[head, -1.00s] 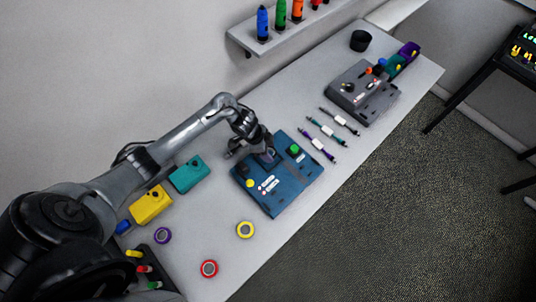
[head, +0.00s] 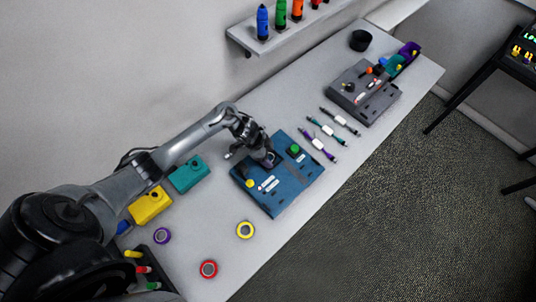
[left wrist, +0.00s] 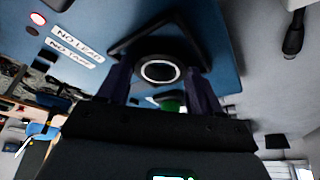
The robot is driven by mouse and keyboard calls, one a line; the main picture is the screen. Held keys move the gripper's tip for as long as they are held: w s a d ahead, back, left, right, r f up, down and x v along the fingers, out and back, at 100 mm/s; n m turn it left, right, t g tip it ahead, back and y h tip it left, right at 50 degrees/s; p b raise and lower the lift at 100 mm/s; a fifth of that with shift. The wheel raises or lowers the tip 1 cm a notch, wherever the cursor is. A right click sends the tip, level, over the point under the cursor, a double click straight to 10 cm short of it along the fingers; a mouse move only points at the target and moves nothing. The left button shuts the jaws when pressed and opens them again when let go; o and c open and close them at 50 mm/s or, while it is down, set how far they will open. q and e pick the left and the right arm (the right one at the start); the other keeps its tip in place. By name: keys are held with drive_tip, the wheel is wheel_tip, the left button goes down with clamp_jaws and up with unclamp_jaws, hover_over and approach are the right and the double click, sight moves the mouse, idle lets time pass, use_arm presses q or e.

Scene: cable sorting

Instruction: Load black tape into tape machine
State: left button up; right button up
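A blue machine (head: 290,195) with a yellow knob and a green button sits mid-table. My left gripper (head: 268,160) is over its far-side, dark recessed area. In the left wrist view, my left gripper (left wrist: 158,82) has its two fingers on either side of the black tape (left wrist: 158,71), a dark roll with a pale ring, and appears shut on it. The roll is at a black angular holder on the blue machine (left wrist: 222,50); whether it is fully seated I cannot tell. Labels on the machine read "NO LEAD" and "NO TAPE". My right gripper is not in view.
A purple roll (head: 163,236), yellow roll (head: 245,230) and red roll (head: 209,269) lie on the near table. Teal (head: 190,174) and yellow (head: 150,205) boxes stand left of the machine. Cables (head: 327,131) and a grey machine (head: 352,104) are beyond it.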

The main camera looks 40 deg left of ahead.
use_arm(q)
drive_tip(key=shift+r, duration=0.1)
drive_tip(key=shift+a+r, duration=0.1)
drive_tip(key=shift+r, duration=0.15)
drive_tip(key=p+v, duration=0.2)
drive_tip(key=v, duration=0.9)
drive_tip(key=s+d+n+t+y, duration=0.1)
drive_tip(key=s+d+t, duration=0.25)
drive_tip(key=d, duration=0.85)
drive_tip(key=s+r+n+g+y, duration=0.1)
drive_tip(key=s+r+n, duration=0.1)
drive_tip(key=s, duration=0.5)
drive_tip(key=s+r+n+g+y, duration=0.1)
drive_tip(key=s+r+n, duration=0.1)
drive_tip(key=s+n, duration=0.3)
drive_tip(key=s, duration=0.3)
drive_tip(key=shift+s+d+r+g, duration=0.2)
drive_tip(key=shift+d+r+g, duration=0.05)
drive_tip(key=shift+g, duration=0.1)
